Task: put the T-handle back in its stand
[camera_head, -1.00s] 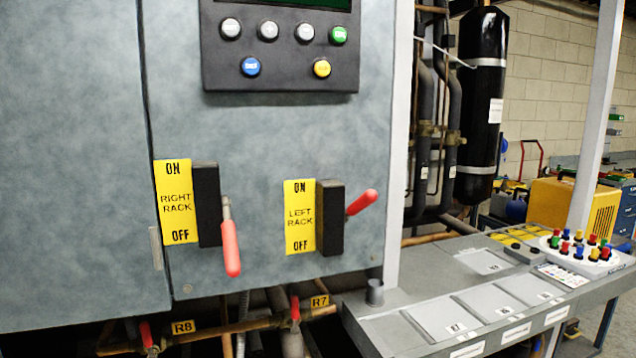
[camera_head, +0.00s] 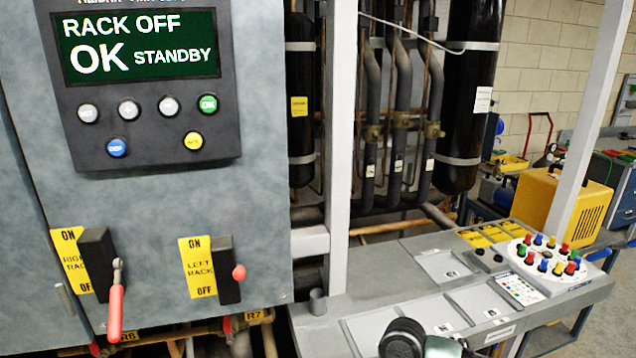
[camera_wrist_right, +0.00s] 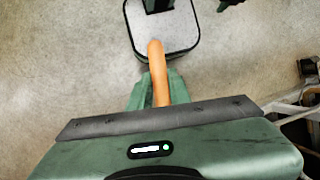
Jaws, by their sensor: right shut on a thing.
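In the right wrist view, my right gripper (camera_wrist_right: 156,88) is shut on an orange-brown bar (camera_wrist_right: 155,58), which looks like the T-handle. The bar sticks out past the green fingers; the rest of it is hidden. In the head view, a small grey upright cup (camera_head: 317,302) stands on the left end of the grey bench and looks like the stand. It appears empty. Part of my right arm (camera_head: 402,340) shows at the bottom edge, right of the cup; its gripper is out of that view. My left gripper is in neither view.
The cabinet has a display (camera_head: 140,47) reading RACK OFF, OK STANDBY, and red-ended levers (camera_head: 115,305). A grey post (camera_head: 340,150) rises behind the cup. The bench (camera_head: 375,290) carries flat panels and a round tray of coloured knobs (camera_head: 545,258). Concrete floor (camera_wrist_right: 60,60) lies below the gripper.

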